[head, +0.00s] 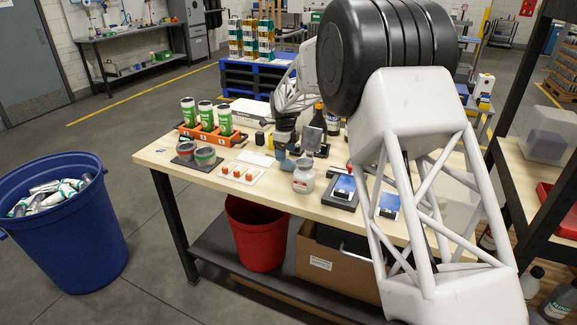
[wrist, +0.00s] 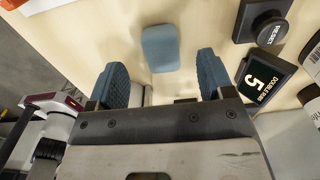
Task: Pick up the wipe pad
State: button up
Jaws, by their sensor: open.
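The wipe pad (wrist: 161,48) is a small blue-grey rounded block lying flat on the pale table, in the upper middle of the wrist view. My gripper (wrist: 160,76) is open, with a blue ridged finger on either side of the pad's line. The pad lies just ahead of the gap between the fingers, and nothing is held. In the head view my gripper (head: 284,156) is low over the middle of the workbench. There I cannot separate the pad from the blue fingers.
A counter display reading 5 (wrist: 264,82) and a RESET button (wrist: 268,31) stand close right of my gripper.

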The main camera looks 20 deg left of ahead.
jog(key=shift+d+f, duration=0.15)
jog(key=shift+f, duration=2.05)
jog(key=c, duration=1)
jog(key=shift+r, duration=5)
